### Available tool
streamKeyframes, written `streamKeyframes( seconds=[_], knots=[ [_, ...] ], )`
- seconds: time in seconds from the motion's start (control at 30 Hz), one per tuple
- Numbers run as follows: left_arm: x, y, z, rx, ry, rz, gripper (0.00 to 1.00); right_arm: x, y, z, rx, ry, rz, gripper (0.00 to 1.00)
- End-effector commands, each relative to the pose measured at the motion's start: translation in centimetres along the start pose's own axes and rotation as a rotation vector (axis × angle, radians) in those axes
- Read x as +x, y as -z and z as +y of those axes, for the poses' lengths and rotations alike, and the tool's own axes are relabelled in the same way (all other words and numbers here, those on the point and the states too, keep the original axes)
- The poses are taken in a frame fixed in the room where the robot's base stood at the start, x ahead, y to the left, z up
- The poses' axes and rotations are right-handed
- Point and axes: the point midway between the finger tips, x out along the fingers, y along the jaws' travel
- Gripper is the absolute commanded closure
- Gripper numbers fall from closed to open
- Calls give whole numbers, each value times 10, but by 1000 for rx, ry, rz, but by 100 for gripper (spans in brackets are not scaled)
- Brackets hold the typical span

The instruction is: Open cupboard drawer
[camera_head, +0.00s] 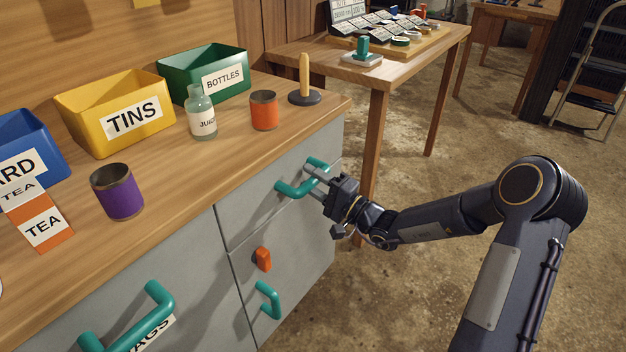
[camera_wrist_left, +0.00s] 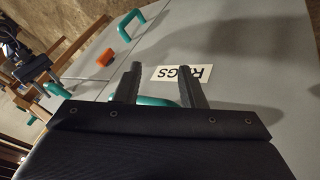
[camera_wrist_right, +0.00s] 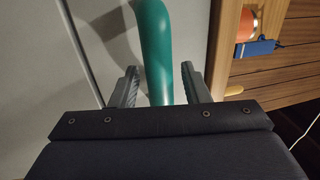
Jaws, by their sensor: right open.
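The grey cupboard has an upper right drawer (camera_head: 262,205) with a teal bar handle (camera_head: 290,190); its front looks flush with the cupboard. My right gripper (camera_head: 314,181) is at this handle with its fingers apart. In the right wrist view the teal handle (camera_wrist_right: 155,45) runs between the two open fingers (camera_wrist_right: 160,80), with no clear grip on it. My left gripper (camera_wrist_left: 160,82) shows only in the left wrist view, fingers apart, with the teal handle of the rags front (camera_wrist_left: 157,101) seen between and beyond them. Whether they touch it cannot be told.
On the worktop stand a yellow tins box (camera_head: 115,110), a green bottles box (camera_head: 205,72), a glass bottle (camera_head: 201,112), an orange can (camera_head: 264,110), a purple can (camera_head: 117,191) and a wooden peg stand (camera_head: 304,80). An orange latch (camera_head: 262,259) sits below the drawer.

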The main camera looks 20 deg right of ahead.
Motion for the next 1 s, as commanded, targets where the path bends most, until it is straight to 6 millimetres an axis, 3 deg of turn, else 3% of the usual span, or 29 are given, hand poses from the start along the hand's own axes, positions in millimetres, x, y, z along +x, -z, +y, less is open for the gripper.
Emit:
streamKeyframes(
  seconds=[0.13,0.47,0.77,1.0],
  knots=[
    [0,0,0,0,0,0,64,0,0,0,0,0,0,58],
    [0,0,0,0,0,0,64,0,0,0,0,0,0,100],
    [0,0,0,0,0,0,64,-3,0,0,-1,-1,0,100],
    [3,-2,-2,0,0,0,64,-31,1,-4,-1,-4,3,100]
  ],
)
